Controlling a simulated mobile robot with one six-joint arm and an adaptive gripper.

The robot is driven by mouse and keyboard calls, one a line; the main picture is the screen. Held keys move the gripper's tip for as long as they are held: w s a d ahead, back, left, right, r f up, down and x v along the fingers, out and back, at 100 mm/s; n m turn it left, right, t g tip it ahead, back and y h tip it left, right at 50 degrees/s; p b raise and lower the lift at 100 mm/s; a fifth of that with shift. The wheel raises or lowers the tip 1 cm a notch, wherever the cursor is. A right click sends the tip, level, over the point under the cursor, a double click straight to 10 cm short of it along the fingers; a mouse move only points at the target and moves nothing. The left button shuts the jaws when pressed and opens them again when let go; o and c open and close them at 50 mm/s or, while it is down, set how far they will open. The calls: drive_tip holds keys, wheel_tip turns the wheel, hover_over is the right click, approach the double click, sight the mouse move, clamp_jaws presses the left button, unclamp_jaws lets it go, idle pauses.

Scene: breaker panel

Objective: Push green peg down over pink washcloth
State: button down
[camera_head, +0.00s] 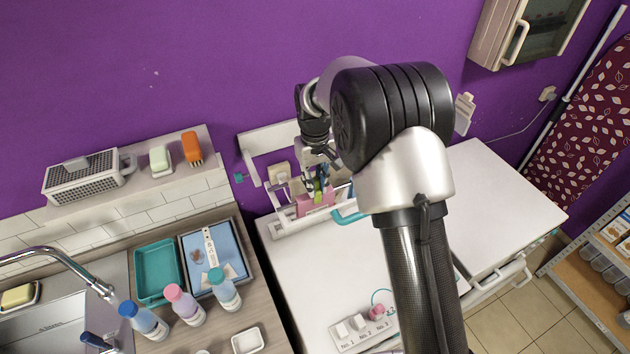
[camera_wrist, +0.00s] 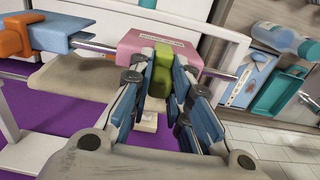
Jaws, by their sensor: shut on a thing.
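The pink washcloth (camera_wrist: 150,42) hangs over a thin metal rail in the wrist view, with a small label on its top. It shows partly below my gripper in the head view (camera_head: 316,202). The green peg (camera_wrist: 162,66) stands between my fingers, its far end against the pink cloth at the rail. I cannot tell how far it straddles the cloth. My gripper (camera_wrist: 163,78) is shut on the green peg, with blue finger pads on both sides of it. In the head view my arm hides much of this spot.
In the wrist view a blue cloth (camera_wrist: 72,28) with an orange peg (camera_wrist: 14,36) and a beige cloth (camera_wrist: 75,78) lie left along the rail. A white frame surrounds it. In the head view the white worktop (camera_head: 300,265) is mostly clear; bottles (camera_head: 185,303) stand left.

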sight(315, 180)
drive_tip(key=shift+f+b, duration=0.4)
drive_tip(key=shift+f, duration=0.3)
drive_tip(key=c, duration=1.4)
unclamp_jaws()
drive_tip(key=shift+r, duration=0.1)
wheel_tip(315, 180, up, 12)
drive_tip(key=shift+f, duration=0.1)
